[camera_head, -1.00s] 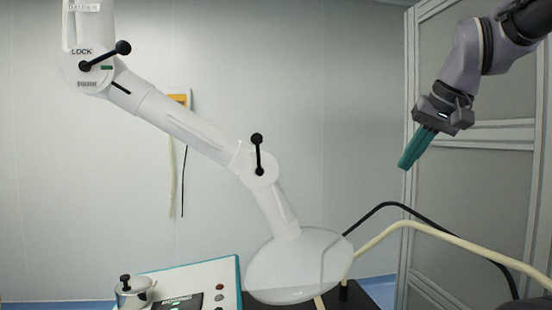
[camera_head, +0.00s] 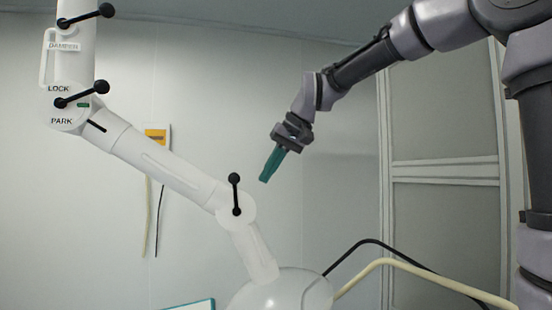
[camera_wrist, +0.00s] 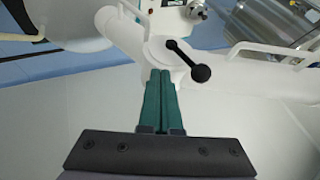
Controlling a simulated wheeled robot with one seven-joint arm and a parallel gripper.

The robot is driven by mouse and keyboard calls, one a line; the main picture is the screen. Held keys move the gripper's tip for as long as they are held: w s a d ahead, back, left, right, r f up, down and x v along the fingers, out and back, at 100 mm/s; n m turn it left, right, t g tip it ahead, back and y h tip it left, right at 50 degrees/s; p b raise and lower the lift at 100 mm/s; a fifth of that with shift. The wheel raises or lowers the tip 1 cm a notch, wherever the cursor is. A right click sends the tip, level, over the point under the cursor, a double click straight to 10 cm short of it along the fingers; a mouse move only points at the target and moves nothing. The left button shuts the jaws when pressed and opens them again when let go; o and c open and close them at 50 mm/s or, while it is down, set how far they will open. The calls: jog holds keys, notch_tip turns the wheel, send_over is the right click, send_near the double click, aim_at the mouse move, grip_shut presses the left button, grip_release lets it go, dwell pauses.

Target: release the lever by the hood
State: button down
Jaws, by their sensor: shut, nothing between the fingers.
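The lever by the hood (camera_head: 235,193) is a black bar with a ball end, standing upright on the lower joint of the white jointed arm (camera_head: 160,160). The clear dome-shaped hood (camera_head: 282,292) hangs just below that joint, partly cut off by the frame. My gripper (camera_head: 265,179), with green fingers, is shut and empty, to the upper right of the lever and apart from it in the picture. In the wrist view, the shut fingertips (camera_wrist: 161,73) point towards the joint, and the black lever (camera_wrist: 189,61) shows just right of them.
Two more black levers, an upper one (camera_head: 86,16) by the DAMPER label and a lower one (camera_head: 81,95) between LOCK and PARK, sit up the white arm. A black hose (camera_head: 370,241) and a cream hose (camera_head: 400,263) curve at the lower right. The space between gripper and joint looks clear.

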aim_at(239, 181)
jog(key=a, duration=0.1)
jog(key=a+f, duration=0.1)
jog(key=a, duration=0.1)
jog(key=a+f, duration=0.1)
jog(key=a, duration=0.1)
jog(key=shift+f, duration=0.15)
jog(key=shift+a, duration=0.1)
jog(key=shift+s+a+r, duration=0.1)
jog(key=shift+s+a, duration=0.05)
jog(key=shift+a, duration=0.3)
jog(key=shift+s+a+r, duration=0.1)
jog(key=shift+a, duration=0.35)
